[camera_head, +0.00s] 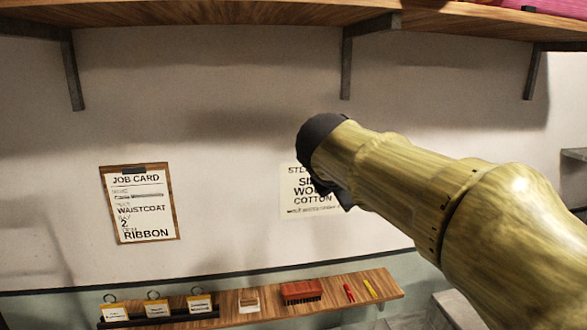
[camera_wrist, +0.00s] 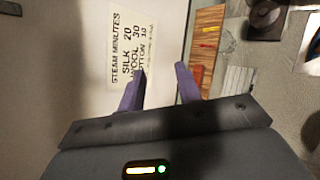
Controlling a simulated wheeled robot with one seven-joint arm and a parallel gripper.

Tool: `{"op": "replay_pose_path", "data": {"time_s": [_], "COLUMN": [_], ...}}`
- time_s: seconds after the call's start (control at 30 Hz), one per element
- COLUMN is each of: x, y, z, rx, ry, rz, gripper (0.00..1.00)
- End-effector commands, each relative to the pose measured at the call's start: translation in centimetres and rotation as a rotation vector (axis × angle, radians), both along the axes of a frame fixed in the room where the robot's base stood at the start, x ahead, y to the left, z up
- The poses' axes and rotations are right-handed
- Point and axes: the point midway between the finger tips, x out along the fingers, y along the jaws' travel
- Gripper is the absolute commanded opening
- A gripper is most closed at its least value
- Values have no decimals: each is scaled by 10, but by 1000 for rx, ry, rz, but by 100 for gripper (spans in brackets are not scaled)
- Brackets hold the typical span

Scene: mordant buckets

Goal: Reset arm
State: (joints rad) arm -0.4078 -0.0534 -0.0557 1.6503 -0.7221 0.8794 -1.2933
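My arm reaches in from the right in the head view, with my dark gripper (camera_head: 322,150) raised in front of the wall. In the wrist view my gripper (camera_wrist: 160,72) shows two purple fingers spread apart with nothing between them. It is open and empty. In the head view the fingers are mostly hidden behind the wrist. My gripper partly covers the steam minutes sign (camera_head: 300,202) on the wall; the wrist view shows this sign (camera_wrist: 132,45) sideways.
A wooden shelf (camera_head: 200,14) on metal brackets runs above the arm. A job card (camera_head: 139,204) hangs at left. A low wooden shelf (camera_head: 378,288) holds several tags, a small box (camera_head: 249,301), a red brush (camera_head: 301,292), and red and yellow sticks. The wall between is clear.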

Motion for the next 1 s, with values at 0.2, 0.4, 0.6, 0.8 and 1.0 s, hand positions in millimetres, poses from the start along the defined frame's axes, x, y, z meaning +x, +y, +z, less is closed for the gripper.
{"op": "replay_pose_path", "data": {"time_s": [0.2,0.4,0.6,0.8,1.0], "x": [-20,-65,-130,-175,-179], "y": [-16,-35,-51,-59,-59], "z": [-139,-253,-348,-392,-394], "rx": [395,756,1067,1218,1234], "ry": [125,203,210,159,149], "rz": [-294,-708,-1238,-1595,-1630], "gripper": [34,34,34,34,34]}}
